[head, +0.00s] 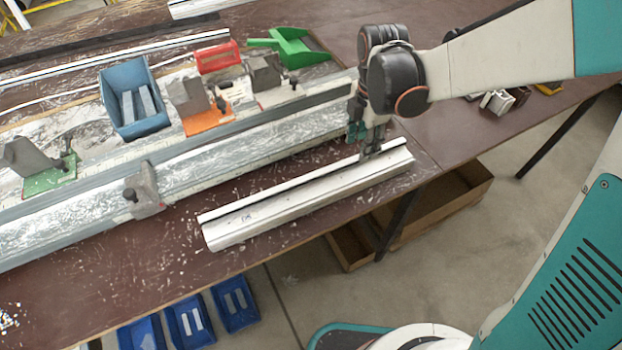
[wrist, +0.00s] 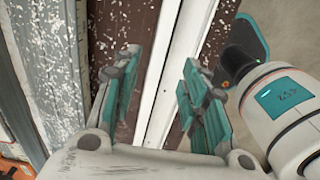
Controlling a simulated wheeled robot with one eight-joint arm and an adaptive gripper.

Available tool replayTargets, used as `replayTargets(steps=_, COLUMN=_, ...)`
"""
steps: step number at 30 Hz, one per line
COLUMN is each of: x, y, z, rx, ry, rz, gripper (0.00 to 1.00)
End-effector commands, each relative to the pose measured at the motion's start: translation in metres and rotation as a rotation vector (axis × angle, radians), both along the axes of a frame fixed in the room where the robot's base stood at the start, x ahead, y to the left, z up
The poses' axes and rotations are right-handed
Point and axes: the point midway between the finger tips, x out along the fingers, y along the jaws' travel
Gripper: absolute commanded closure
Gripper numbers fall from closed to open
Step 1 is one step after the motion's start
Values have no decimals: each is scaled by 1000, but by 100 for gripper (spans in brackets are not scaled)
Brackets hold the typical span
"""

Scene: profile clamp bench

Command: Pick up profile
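The profile (head: 300,203) is a long white-silver bar lying at the front edge of the brown bench, running from lower left to upper right. My gripper (head: 367,148) points down over the bar near its right end. In the wrist view the gripper (wrist: 158,85) is open, with teal-padded fingers wide apart. The profile (wrist: 178,65) shows as a pale strip between and beyond the fingers, closer to the right one. No grip on it shows. I cannot tell whether the fingertips touch it.
Behind the profile runs a long metal clamp rail (head: 270,135) with clamps. A blue bin (head: 118,85), a red bin (head: 218,57) and a green dustpan (head: 293,47) stand farther back. Blue trays (head: 235,303) and a wooden box (head: 440,215) are below the bench.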

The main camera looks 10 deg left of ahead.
Motion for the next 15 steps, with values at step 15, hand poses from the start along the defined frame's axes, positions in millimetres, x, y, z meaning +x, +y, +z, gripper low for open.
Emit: replayTargets(steps=15, x=4, y=0, z=-50, rx=0, ry=1, rz=-1, gripper=60)
